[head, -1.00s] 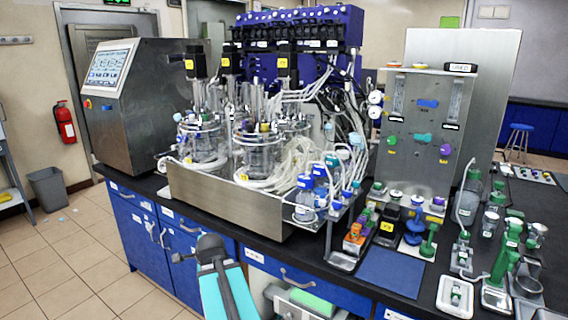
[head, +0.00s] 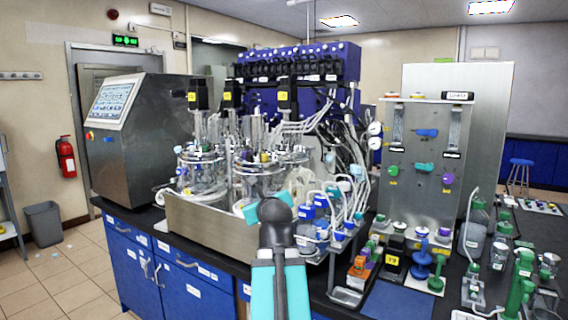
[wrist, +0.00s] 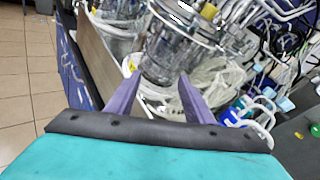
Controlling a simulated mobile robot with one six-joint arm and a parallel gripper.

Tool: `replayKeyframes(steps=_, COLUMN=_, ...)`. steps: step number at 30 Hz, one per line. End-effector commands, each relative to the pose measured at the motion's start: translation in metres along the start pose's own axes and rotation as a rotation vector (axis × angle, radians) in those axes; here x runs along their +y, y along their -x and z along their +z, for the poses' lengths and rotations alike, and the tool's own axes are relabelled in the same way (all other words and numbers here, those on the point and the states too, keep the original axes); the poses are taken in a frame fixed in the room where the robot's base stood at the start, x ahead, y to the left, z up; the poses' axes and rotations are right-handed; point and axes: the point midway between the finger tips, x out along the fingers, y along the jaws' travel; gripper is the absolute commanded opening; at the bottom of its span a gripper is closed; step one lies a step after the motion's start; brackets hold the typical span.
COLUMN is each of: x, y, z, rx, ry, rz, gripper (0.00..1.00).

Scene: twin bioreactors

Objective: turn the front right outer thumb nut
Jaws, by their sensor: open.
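Glass bioreactor vessels stand in a steel tray (head: 200,221) in the head view. The front right vessel (head: 258,180) has a metal head plate with ports and tubes; its thumb nuts are too small to tell apart. In the wrist view a glass vessel (wrist: 168,62) with a metal ring is ahead, above and beyond the fingertips, not between them. My gripper (wrist: 158,88) is open and empty, its two purple fingers apart, with pale coiled tubing behind them. In the head view my arm rises in front of the tray and hides the fingers.
Blue-capped bottles (head: 310,218) and tubing stand right of the vessels. A steel control cabinet (head: 145,140) is at left and a steel panel (head: 425,165) at right. Green-handled items (head: 520,285) crowd the right bench.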

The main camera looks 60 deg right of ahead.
Motion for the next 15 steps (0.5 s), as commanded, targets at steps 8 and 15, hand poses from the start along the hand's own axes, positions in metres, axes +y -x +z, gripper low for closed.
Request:
replayKeyframes(steps=8, x=-0.075, y=0.053, z=0.048, rx=-0.148, ry=-0.252, rz=-0.123, gripper=0.48)
replayKeyframes(steps=15, x=-0.100, y=0.077, z=0.067, rx=-0.211, ry=-0.346, rz=-0.158, gripper=0.48)
